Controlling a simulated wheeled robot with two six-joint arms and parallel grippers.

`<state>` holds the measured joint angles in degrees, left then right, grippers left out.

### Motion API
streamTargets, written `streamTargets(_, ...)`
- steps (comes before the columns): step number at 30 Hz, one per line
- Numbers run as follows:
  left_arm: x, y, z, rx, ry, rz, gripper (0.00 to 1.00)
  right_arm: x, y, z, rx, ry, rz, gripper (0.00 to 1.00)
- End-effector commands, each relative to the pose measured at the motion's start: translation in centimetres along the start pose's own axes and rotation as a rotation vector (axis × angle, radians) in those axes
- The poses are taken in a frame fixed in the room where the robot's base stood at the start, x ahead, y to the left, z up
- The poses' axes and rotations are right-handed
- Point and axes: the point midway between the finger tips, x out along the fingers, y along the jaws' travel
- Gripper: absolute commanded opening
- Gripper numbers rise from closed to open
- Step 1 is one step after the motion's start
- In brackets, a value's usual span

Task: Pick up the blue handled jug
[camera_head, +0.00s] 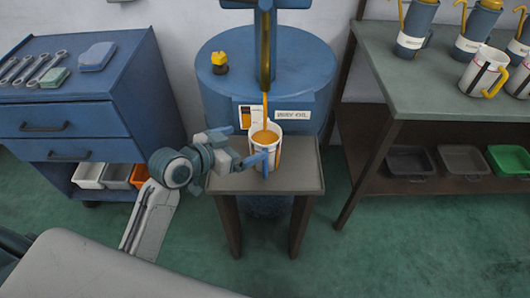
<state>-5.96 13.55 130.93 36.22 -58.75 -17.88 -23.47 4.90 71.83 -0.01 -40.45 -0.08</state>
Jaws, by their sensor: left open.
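A white jug (277,151) stands upright on a small grey-topped table, below an oil spout. Orange-yellow oil runs into it and shows near its rim. A blue upright part on its near side (265,168) looks like its handle, partly mixed in view with a blue fingertip. My left gripper (246,145) reaches in from the left, open, beside the jug. One finger lies at the jug's far left and the other crosses toward the blue part. I cannot tell whether they touch. My right gripper is out of view.
A blue oil drum (322,78) with the spout stands behind the small table (240,183). A blue tool cabinet (125,72) is at the left. A workbench (400,68) at the right holds several jugs with yellow handles.

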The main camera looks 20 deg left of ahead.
Motion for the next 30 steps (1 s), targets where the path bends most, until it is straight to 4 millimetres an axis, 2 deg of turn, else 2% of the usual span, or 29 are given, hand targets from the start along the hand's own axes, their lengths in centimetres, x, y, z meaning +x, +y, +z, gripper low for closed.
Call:
streamTargets(4, 2.0, 0.0, -0.1, -0.005, 0.0, 0.001, 1.0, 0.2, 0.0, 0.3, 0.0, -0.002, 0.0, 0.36)
streamTargets(11, 3.5, 0.0, 0.0, -0.002, -0.001, 0.0, 1.0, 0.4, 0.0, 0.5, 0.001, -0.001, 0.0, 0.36)
streamTargets(21, 8.1, 0.0, 0.0, -0.002, -0.001, 0.0, 1.0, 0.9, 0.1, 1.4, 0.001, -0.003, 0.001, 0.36)
streamTargets(30, 8.5, 0.1, 0.1, 0.001, -0.003, 0.0, 0.98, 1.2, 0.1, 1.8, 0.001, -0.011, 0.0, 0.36)
